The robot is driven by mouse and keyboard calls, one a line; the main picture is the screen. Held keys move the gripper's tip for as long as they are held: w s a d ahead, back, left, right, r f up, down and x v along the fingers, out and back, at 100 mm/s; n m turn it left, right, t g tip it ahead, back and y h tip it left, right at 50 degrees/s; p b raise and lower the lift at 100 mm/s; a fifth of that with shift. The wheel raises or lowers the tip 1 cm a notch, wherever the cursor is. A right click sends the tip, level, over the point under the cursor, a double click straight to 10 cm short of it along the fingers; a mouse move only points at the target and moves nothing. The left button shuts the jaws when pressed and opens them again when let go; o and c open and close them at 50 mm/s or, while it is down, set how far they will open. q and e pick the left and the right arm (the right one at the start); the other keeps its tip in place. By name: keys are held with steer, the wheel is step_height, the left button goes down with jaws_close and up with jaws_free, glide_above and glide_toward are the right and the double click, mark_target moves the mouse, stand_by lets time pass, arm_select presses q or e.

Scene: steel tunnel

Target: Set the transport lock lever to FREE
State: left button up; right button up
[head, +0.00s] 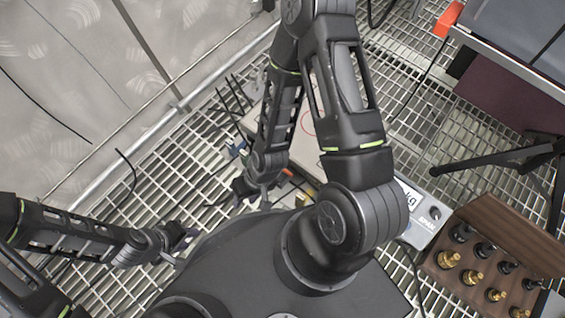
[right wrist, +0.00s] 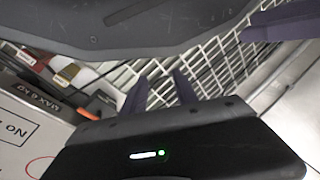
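The pale scale-like box (head: 310,110) lies on the grating, largely hidden behind my right arm. Its display end (head: 412,212) shows "kg" and a knob. In the right wrist view, the box (right wrist: 22,150) carries a "MAX 6 kg" label, with an orange-red piece (right wrist: 90,115) beside it. My left gripper (head: 180,243) is open and empty, further left.
A wooden case (head: 480,265) with brass and black weights stands at lower right. A black tripod-like leg (head: 500,158) and a grey bench (head: 515,40) are at right. A metal rail (head: 170,115) and wall panels bound the left. Open grating (head: 130,180) lies between.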

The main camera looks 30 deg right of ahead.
steer(key=w+d+f+n+b, duration=0.1)
steer(key=w+d+f, duration=0.1)
steer(key=d, duration=0.4)
steer(key=w+d+f+n+g+h, duration=0.1)
steer(key=w+d+n, duration=0.1)
steer(key=d, duration=0.5)
steer(key=w+d+f+n+b, duration=0.1)
steer(key=w+d+f+n, duration=0.1)
steer(key=w+d, duration=0.2)
steer(key=d, duration=0.3)
steer(key=shift+w+f+g+h+b, duration=0.25)
steer(key=shift+f+g+h+b, duration=0.05)
steer(key=shift+f+g, duration=0.1)
steer(key=shift+f, duration=0.1)
steer(key=f+b, duration=0.1)
steer(key=f, duration=0.2)
steer(key=a+f+b, duration=0.1)
steer(key=f+b, duration=0.1)
steer(key=f, duration=0.2)
steer(key=shift+s+a+f, duration=0.2)
jaws_close()
